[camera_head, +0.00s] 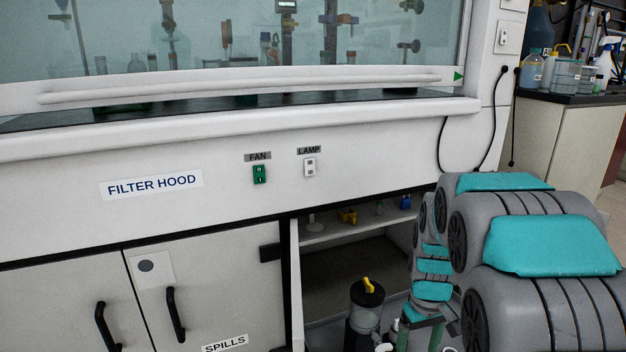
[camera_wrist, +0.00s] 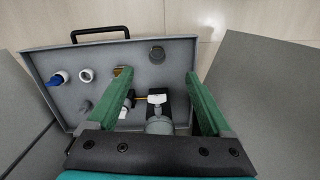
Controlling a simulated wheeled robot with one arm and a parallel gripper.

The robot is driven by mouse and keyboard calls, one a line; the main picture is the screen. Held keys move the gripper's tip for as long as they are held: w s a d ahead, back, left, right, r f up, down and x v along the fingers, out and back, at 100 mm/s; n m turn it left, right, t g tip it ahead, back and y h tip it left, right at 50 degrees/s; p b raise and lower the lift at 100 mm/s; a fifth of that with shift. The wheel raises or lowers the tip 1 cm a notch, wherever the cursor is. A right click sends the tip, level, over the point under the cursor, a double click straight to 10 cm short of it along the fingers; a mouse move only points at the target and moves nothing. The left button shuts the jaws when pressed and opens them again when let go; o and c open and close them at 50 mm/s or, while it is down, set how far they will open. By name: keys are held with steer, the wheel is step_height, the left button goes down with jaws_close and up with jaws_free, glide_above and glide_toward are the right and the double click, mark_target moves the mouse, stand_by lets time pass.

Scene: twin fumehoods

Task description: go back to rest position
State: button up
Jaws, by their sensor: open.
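My gripper (camera_wrist: 158,74) is open in the wrist view, with its two green fingers spread apart and pointing down over a grey tray (camera_wrist: 48,62). Nothing is held between the fingers. A dark container with a pale top (camera_wrist: 158,110) lies in view between the fingers, on the tray. I cannot tell the exact gap between it and the fingers. In the head view my grey and teal arm fills the lower right, reaching down in front of the open cupboard (camera_head: 350,262). The green gripper (camera_head: 425,332) shows only partly at the bottom edge.
The fume hood's sill (camera_head: 230,128) and closed cupboard doors (camera_head: 70,300) with black handles stand ahead. The tray has a black handle (camera_wrist: 100,31) and holds a blue-capped bottle (camera_wrist: 58,78).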

steer(key=s+a+r+m+p, duration=0.1)
steer(key=s+r, duration=0.3)
steer(key=s, duration=0.5)
steer(key=s+a+r+m+p, duration=0.1)
steer(key=s+a+r+p, duration=0.2)
steer(key=s, duration=0.6)
steer(key=s+a+r+g+p, duration=0.1)
steer(key=s+a+r+p, duration=0.1)
steer(key=s+r, duration=0.4)
steer(key=shift+s+a+r+m, duration=0.4)
steer(key=shift+s+a, duration=0.05)
steer(key=shift+s, duration=1.45)
